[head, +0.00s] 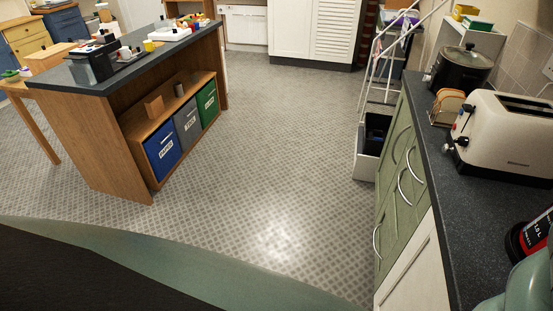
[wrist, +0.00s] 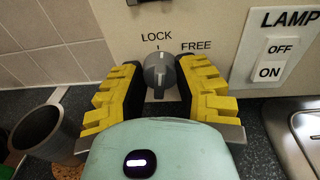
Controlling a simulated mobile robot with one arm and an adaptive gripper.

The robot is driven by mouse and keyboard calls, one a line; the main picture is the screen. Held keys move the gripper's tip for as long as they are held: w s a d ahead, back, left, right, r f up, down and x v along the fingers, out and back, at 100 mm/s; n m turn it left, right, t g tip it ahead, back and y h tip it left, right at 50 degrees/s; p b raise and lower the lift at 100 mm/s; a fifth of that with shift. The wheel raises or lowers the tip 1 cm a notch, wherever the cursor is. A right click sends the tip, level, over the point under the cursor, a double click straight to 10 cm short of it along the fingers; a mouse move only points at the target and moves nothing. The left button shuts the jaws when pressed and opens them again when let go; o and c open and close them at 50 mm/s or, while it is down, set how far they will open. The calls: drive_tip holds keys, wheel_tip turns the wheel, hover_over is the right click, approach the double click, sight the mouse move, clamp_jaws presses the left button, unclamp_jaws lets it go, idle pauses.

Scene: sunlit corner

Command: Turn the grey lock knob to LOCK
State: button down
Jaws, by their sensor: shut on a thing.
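The grey lock knob (wrist: 160,72) is on a pale panel (wrist: 208,22) in the wrist view, under the printed words LOCK and FREE. Its raised grip stands nearly upright, with a light mark near its top close below LOCK; I cannot tell whether it lines up exactly. My gripper (wrist: 159,84) has its yellow-and-black fingers on the left and right of the knob and is shut on it. The fingers hide part of the knob's sides. The head view does not show the knob.
A LAMP switch (wrist: 271,60) marked OFF and ON sits right of the knob. A dark mug (wrist: 37,130) stands at left and a metal sink edge (wrist: 287,140) at right. The head view shows a toaster (head: 507,135) on the right counter and open floor (head: 270,150).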

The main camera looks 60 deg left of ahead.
drive_tip(key=shift+r+n, duration=0.1)
drive_tip(key=shift+n, duration=0.7)
drive_tip(key=shift+b, duration=0.3)
drive_tip(key=c, duration=0.6)
unclamp_jaws()
drive_tip(key=shift+w, duration=0.1)
drive_tip(key=v, duration=1.2)
drive_tip(key=shift+r, duration=0.1)
